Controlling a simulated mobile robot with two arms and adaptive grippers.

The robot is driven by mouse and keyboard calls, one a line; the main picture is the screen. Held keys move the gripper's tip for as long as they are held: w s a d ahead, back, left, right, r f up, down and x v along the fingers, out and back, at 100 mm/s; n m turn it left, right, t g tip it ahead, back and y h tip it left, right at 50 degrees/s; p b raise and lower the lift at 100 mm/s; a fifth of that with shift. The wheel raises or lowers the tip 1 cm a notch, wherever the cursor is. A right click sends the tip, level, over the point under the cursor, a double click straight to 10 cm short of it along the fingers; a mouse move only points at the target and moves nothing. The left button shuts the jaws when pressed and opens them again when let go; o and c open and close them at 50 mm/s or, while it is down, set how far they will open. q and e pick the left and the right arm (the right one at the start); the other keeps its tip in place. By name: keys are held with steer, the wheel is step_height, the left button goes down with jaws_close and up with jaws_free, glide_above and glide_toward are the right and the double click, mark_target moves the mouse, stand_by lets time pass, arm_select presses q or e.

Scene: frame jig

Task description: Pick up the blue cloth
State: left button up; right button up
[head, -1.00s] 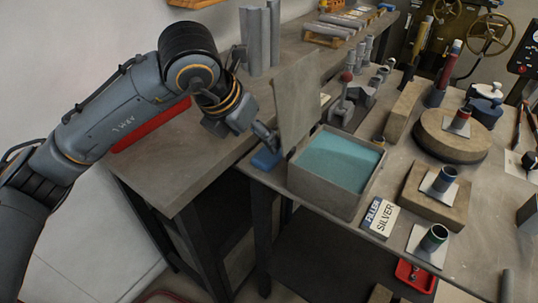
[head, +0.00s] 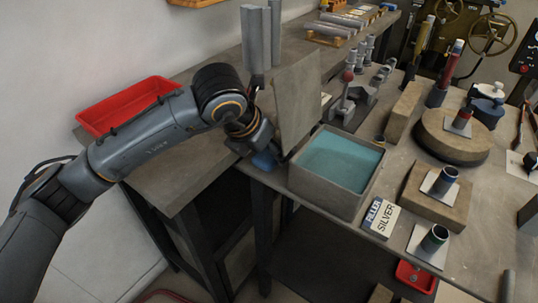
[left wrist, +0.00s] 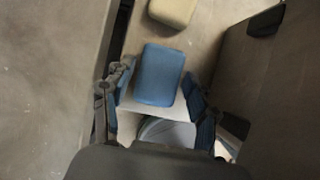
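The blue cloth (head: 264,161) is a small folded pad on the bench beside the grey box, partly hidden by my left gripper in the head view. In the left wrist view the blue cloth (left wrist: 158,75) lies between and just beyond the fingertips of my left gripper (left wrist: 160,92). The fingers are spread on either side of it, and no grip shows. My right gripper is not in view.
The grey box (head: 325,202) with teal contents stands right of the cloth, its lid (head: 298,100) upright. A red tray (head: 125,105) sits on the left bench. A tan block (left wrist: 172,10) lies beyond the cloth. A FILLER SILVER label (head: 381,217) lies in front of the box.

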arm_select(q)
steer(key=c, duration=0.5)
steer(key=shift+r, duration=0.2)
